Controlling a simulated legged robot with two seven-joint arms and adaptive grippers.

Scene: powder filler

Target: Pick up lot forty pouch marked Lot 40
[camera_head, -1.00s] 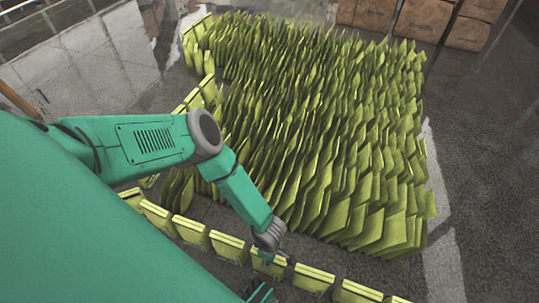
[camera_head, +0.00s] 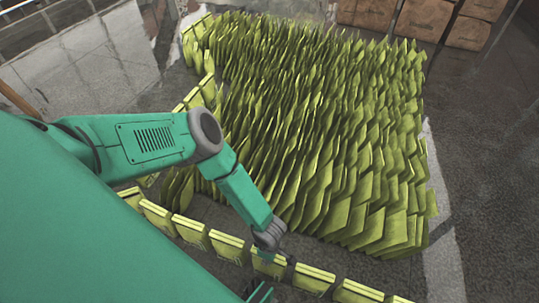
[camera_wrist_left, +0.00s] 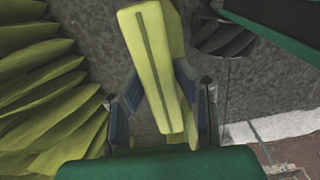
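My left gripper (camera_head: 270,250) reaches down to the row of yellow-green pouches in the head view. One pouch (camera_head: 268,265) of that row stands upright below it, partly hidden by the gripper. In the left wrist view a yellow-green pouch (camera_wrist_left: 158,62) with a dark line along its narrow edge lies between the two fingers of my left gripper (camera_wrist_left: 158,85). The fingers press close on both sides and look shut on it. The pouch does not look lifted out of the row. No lot number is legible. My right gripper does not show clearly.
Neighbouring pouches (camera_head: 314,278) stand in a spaced line on both sides. A dense block of upright pouches (camera_head: 320,130) fills the floor behind it. Brown sacks (camera_head: 424,18) stand at the back right. The dark floor (camera_head: 490,190) at the right is clear.

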